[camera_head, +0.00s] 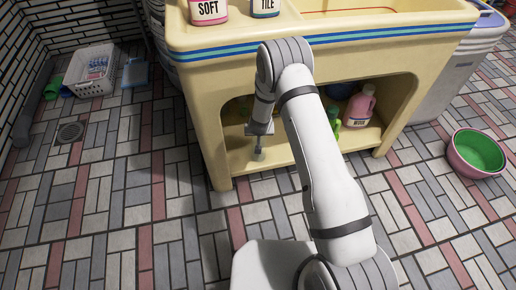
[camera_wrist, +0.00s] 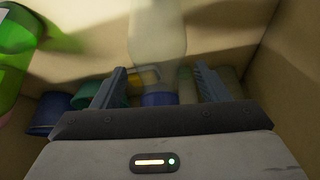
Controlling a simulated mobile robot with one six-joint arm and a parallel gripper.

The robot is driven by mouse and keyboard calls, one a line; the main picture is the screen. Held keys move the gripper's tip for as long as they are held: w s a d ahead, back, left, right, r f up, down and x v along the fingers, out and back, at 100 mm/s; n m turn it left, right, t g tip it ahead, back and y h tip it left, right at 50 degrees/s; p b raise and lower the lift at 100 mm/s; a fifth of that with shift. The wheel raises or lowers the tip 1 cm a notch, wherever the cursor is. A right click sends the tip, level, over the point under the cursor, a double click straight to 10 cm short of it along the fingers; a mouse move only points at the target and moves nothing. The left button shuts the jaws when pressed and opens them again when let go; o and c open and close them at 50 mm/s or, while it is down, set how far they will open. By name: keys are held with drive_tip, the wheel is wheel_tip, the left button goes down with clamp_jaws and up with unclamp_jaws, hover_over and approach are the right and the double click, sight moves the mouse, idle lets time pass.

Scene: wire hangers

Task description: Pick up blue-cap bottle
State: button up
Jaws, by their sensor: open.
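In the wrist view my gripper (camera_wrist: 163,78) is open, its two dark fingers spread apart. A pale, blurred bottle-like shape (camera_wrist: 158,35) stands upper middle, and a dark blue cap-like piece (camera_wrist: 158,99) shows between the fingers. I cannot tell for sure that the two are one bottle. I see no finger touching the blue piece. In the head view my gripper (camera_head: 259,142) is low inside the left part of the cream sink cabinet's open shelf; no blue-cap bottle can be made out there.
In the wrist view, a green bottle (camera_wrist: 18,40), a blue item (camera_wrist: 47,114) and a teal one (camera_wrist: 88,93) crowd the left. In the head view, a pink bottle (camera_head: 359,107) stands right on the shelf. The cream cabinet (camera_head: 208,120) encloses the space.

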drive_tip(key=shift+w+f, duration=0.2)
drive_tip(key=shift+f, duration=0.1)
drive_tip(key=shift+c, duration=0.2)
drive_tip(key=shift+s, duration=0.1)
clamp_jaws()
